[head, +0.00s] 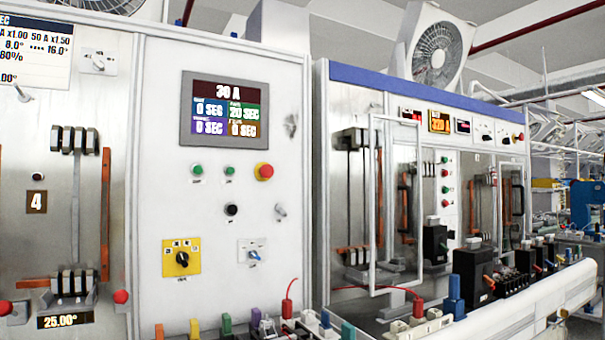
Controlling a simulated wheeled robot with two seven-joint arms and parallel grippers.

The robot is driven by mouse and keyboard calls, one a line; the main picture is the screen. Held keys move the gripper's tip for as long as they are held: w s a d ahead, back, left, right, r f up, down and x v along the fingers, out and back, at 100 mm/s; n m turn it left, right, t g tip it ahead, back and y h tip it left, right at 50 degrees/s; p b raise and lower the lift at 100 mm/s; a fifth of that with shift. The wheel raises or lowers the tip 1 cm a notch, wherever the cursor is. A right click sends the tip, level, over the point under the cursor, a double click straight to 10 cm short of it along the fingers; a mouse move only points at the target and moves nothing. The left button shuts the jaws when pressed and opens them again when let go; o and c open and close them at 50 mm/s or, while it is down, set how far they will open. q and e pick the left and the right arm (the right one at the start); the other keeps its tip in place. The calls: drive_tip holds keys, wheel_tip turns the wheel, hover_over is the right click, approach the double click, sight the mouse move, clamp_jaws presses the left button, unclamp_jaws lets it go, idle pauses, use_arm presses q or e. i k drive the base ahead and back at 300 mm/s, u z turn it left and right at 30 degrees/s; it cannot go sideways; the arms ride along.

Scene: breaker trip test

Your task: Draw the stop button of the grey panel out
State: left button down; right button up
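The grey panel (205,265) stands left of centre in the head view, its face turned towards me. I cannot tell whether the button is pressed in or out. Nothing touches it or hides it. Neither my left nor my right gripper is in view.
A display (225,110) sits above two green buttons (197,170), a black button (231,210), a yellow rotary switch (181,257) and a blue knob (255,255). Coloured terminals and a red lead (289,292) stand along the bottom. A framed door (397,205) is at right.

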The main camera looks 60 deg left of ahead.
sight(266, 171)
drive_tip(key=z, duration=0.05)
drive_tip(key=i, duration=0.15)
drive_tip(key=u, duration=1.75)
